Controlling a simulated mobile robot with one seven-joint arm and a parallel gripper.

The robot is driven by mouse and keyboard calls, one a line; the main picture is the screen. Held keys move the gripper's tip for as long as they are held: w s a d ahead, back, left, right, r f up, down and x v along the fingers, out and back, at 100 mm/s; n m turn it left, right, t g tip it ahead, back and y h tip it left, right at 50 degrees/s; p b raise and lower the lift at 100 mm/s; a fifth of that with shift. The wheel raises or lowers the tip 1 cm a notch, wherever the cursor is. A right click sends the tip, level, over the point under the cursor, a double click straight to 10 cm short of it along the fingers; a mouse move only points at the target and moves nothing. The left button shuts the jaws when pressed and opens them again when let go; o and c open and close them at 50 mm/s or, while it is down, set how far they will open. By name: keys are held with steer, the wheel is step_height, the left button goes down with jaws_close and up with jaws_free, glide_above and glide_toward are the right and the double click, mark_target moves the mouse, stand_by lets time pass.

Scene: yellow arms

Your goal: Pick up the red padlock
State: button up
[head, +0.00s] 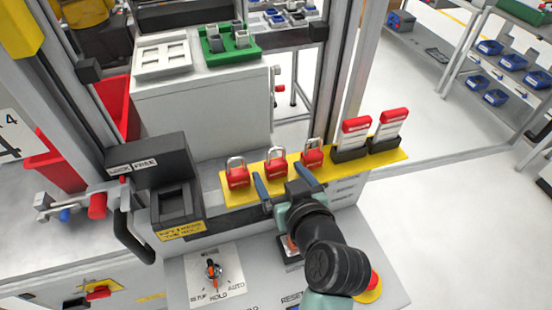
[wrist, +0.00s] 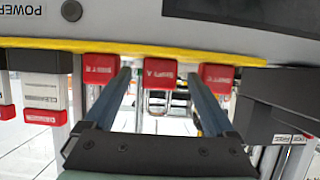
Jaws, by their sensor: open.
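Three red padlocks with metal shackles hang in a row along a yellow strip. In the head view they are the left padlock (head: 237,178), the middle padlock (head: 276,165) and the right padlock (head: 312,157). My gripper (head: 279,172) is open, its two blue fingers reaching toward the middle padlock. In the wrist view the row appears upside down. There the middle padlock (wrist: 160,74) lies between the fingertips of my gripper (wrist: 159,80), with gaps on both sides. The other padlocks (wrist: 102,68) (wrist: 218,78) sit just outside the fingers. Nothing is held.
The yellow strip (head: 235,197) also carries two red-topped tags (head: 357,125) (head: 393,116) in black holders at its right. A black key box (head: 172,200) stands to the left. A control panel with a rotary switch (head: 212,270) lies in front. Upright frame posts stand behind.

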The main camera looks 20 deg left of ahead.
steer(key=shift+x, duration=1.1)
steer(key=shift+r, duration=0.1)
jaws_close()
